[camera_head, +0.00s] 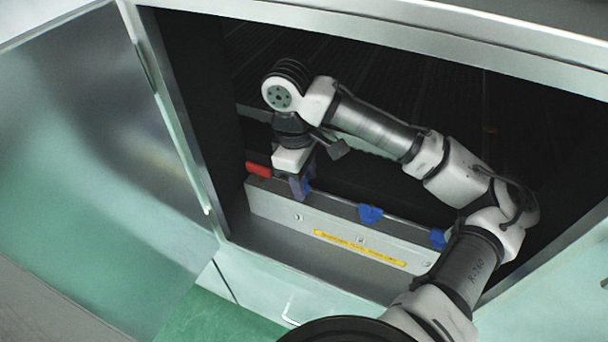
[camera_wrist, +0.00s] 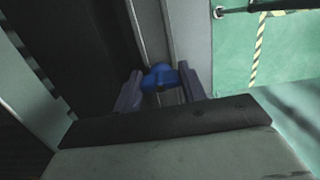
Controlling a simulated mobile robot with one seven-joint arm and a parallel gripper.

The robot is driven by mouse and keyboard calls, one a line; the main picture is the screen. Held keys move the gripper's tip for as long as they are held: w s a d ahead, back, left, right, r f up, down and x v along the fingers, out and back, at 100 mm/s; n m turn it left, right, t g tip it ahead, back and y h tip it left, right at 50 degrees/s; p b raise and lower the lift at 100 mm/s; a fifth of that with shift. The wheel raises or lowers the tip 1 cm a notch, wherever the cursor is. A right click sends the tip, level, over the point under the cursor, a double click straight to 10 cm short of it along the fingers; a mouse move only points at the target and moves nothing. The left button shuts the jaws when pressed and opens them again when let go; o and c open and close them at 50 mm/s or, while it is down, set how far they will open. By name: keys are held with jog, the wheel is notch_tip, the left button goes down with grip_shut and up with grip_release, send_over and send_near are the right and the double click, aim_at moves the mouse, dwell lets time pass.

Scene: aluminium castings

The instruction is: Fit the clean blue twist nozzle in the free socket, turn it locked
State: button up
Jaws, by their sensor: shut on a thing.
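My gripper (camera_head: 300,187) reaches down into the open cabinet at the left part of a grey bar (camera_head: 285,215). It is shut on a blue nozzle (camera_head: 307,184) at the bar's top edge. The wrist view shows this blue nozzle (camera_wrist: 160,77) between the two fingers of my gripper (camera_wrist: 160,90). The fingers partly hide it, and I cannot tell whether it is seated or turned locked. Two more blue nozzles, a middle one (camera_head: 370,214) and a right one (camera_head: 438,238), sit along the bar. No empty socket can be made out.
A red part (camera_head: 258,170) sits at the bar's left end, close to my gripper. A yellow label strip (camera_head: 360,249) runs along the bar's front. The cabinet's open door (camera_head: 90,150) stands at the left. The dark interior lies behind the bar.

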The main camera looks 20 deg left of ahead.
jog(key=shift+f+b, duration=0.4)
jog(key=shift+f, duration=0.6)
jog(key=o, duration=1.1)
jog(key=shift+c, duration=0.2)
jog(key=shift+r, duration=0.1)
notch_tip(320, 180, up, 14)
jog(key=a+b, duration=0.1)
jog(key=shift+a, duration=0.35)
jog(key=shift+f, duration=0.2)
